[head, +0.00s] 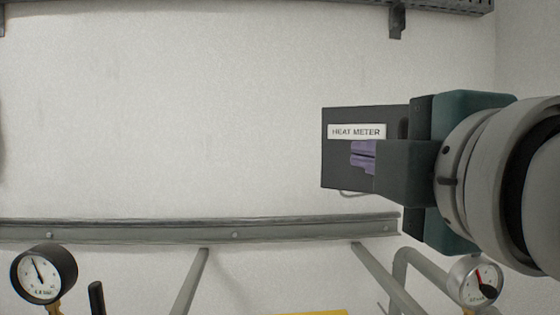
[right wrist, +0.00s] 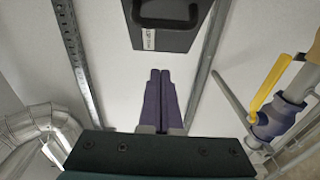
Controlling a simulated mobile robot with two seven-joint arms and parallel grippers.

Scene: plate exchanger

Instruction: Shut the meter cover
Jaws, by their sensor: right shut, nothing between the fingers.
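The heat meter's dark rectangular cover (head: 338,165) faces me on the white wall, with a white HEAT METER label (head: 357,131) on it. A dark handle shows near its right side, and it shows more clearly in the right wrist view on the dark cover (right wrist: 172,38). My right gripper (head: 355,156) is in front of the cover, its purple fingers shut and empty. In the right wrist view the fingertips (right wrist: 159,72) are below the cover's edge in the picture. I cannot tell whether they touch it or how far the cover stands open. My left gripper is not in view.
A grey rail (head: 150,231) runs along the wall below the meter. Pressure gauges stand at the lower left (head: 44,274) and lower right (head: 475,281), with grey pipes between. A yellow-handled valve (right wrist: 270,80) is at the right in the wrist view. The wall left of the meter is clear.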

